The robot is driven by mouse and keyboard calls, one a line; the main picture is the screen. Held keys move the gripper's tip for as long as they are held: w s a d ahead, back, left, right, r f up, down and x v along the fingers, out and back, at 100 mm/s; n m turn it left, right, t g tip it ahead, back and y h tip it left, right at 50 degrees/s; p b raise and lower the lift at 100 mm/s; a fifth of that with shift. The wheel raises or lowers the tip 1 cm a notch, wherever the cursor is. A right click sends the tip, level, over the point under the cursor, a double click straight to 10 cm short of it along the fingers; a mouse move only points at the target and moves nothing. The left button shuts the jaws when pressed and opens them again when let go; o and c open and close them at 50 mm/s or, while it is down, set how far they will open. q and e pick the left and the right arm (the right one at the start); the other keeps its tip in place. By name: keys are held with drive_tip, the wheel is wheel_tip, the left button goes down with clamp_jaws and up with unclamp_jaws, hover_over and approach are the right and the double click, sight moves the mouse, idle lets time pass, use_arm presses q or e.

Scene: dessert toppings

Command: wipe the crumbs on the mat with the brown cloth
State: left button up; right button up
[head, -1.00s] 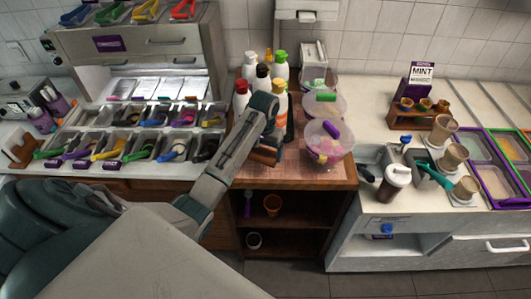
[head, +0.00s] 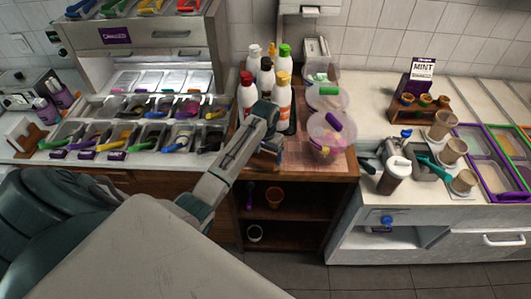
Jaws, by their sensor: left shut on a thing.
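My left arm reaches in from the lower left, and its gripper (head: 270,141) is low over the near left part of the reddish mat (head: 301,158) on the wooden counter. The gripper is shut on the brown cloth (head: 264,160), which shows as a dark brown patch beneath the fingers, close to the counter's front edge. The arm and gripper hide part of the cloth and mat. Crumbs are too small to make out. My right gripper is not in view.
Several sauce bottles (head: 284,97) stand just behind the gripper. Clear tubs, the nearest one (head: 327,146) with a purple handle, stand to its right on the mat. Topping bins (head: 126,138) lie to the left. A white counter with cups (head: 453,151) is at the right.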

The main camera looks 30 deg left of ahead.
use_arm(q)
drive_tip(key=shift+w+f, duration=0.1)
drive_tip(key=shift+w, duration=0.05)
drive_tip(key=shift+f+b, duration=0.3)
drive_tip(key=shift+f, duration=0.7)
idle(0.4)
